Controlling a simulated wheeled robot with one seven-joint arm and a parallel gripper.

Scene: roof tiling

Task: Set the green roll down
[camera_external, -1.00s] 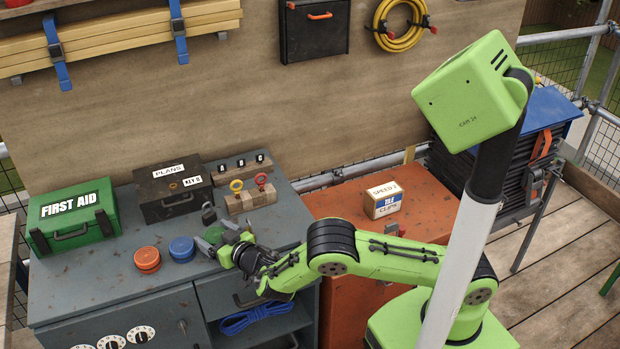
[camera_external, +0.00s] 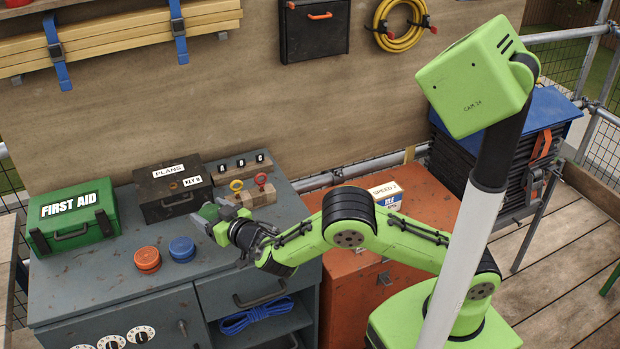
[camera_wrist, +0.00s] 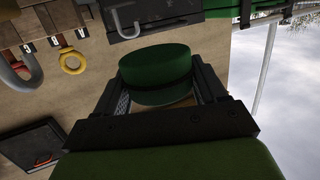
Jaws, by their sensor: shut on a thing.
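The green roll (camera_wrist: 155,76) sits between the two dark fingers of my gripper (camera_wrist: 165,96) in the wrist view. The gripper is shut on it. In the external view my gripper (camera_external: 213,222) is over the grey bench, in front of the black box. The roll (camera_external: 208,212) shows there only as a small green patch, mostly hidden by the fingers. It appears held above the bench top, but I cannot judge the gap exactly.
An orange roll (camera_external: 147,259) and a blue roll (camera_external: 182,249) stand on the grey bench (camera_external: 90,285). Behind are the green first aid box (camera_external: 74,217), the black plans box (camera_external: 173,190) and a wooden key block (camera_external: 253,197). The front left of the bench top is clear.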

